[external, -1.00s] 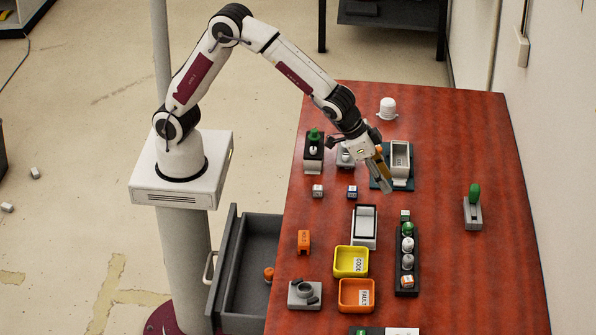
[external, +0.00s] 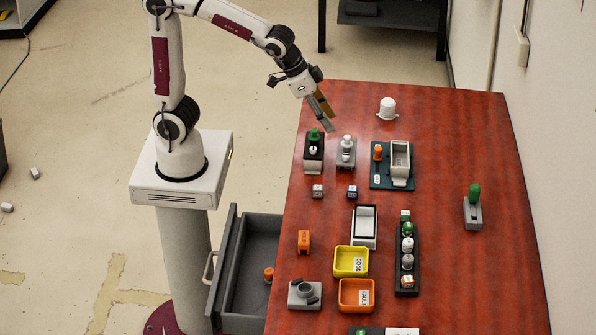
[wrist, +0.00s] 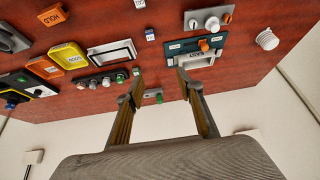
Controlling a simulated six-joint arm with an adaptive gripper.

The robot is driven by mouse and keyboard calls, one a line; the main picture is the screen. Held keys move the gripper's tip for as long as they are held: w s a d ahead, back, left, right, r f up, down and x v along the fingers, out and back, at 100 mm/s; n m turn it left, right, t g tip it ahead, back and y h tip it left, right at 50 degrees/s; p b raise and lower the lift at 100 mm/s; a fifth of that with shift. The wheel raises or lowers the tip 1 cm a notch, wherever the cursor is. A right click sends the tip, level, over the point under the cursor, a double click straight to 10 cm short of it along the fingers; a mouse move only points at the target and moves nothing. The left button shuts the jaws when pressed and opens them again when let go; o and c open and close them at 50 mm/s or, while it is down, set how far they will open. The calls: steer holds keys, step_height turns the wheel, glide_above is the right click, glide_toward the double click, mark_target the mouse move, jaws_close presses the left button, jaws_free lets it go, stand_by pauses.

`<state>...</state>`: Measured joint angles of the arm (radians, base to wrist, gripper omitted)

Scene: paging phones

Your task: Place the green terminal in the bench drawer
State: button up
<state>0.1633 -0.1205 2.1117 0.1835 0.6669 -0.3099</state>
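I cannot tell which green item is the terminal. A green-topped piece (external: 314,135) stands on a black base at the bench's back left. A grey unit with a green upright part (external: 474,192) stands at the right, and shows in the wrist view (wrist: 158,97). A green-and-white piece (external: 408,228) sits in a black rack (external: 401,260). The bench drawer (external: 230,262) is pulled open at the bench's left, with a small orange item (external: 268,273) inside. My gripper (external: 325,120) is open and empty above the back-left bench; its spread fingers show in the wrist view (wrist: 160,80).
A teal board (external: 379,183) carries an orange piece (external: 377,151) and a grey tray (external: 400,160). A grey unit with a white knob (external: 346,160) stands near my gripper. Yellow (external: 340,274) and orange (external: 345,305) bins sit at the front. The bench's right middle is largely clear.

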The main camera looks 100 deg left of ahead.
steer(key=s+a, duration=0.2)
steer(key=s, duration=0.8)
steer(key=s+a, duration=0.2)
steer(key=s, duration=0.9)
steer(key=shift+s+f, duration=0.15)
steer(key=shift+s, duration=0.05)
steer(key=shift+o, duration=0.5)
steer(key=shift+w+a, duration=0.1)
steer(key=w+d+f, duration=0.1)
steer(key=w+d, duration=0.1)
steer(key=w, duration=0.9)
steer(key=w+d, duration=0.2)
steer(key=w, duration=1)
steer(key=w+d+f, duration=0.5)
steer(key=w+f, duration=0.2)
steer(key=w, duration=0.1)
steer(key=w+d+f, duration=0.5)
steer(key=w+f, duration=0.3)
steer(key=shift+w+d, duration=0.4)
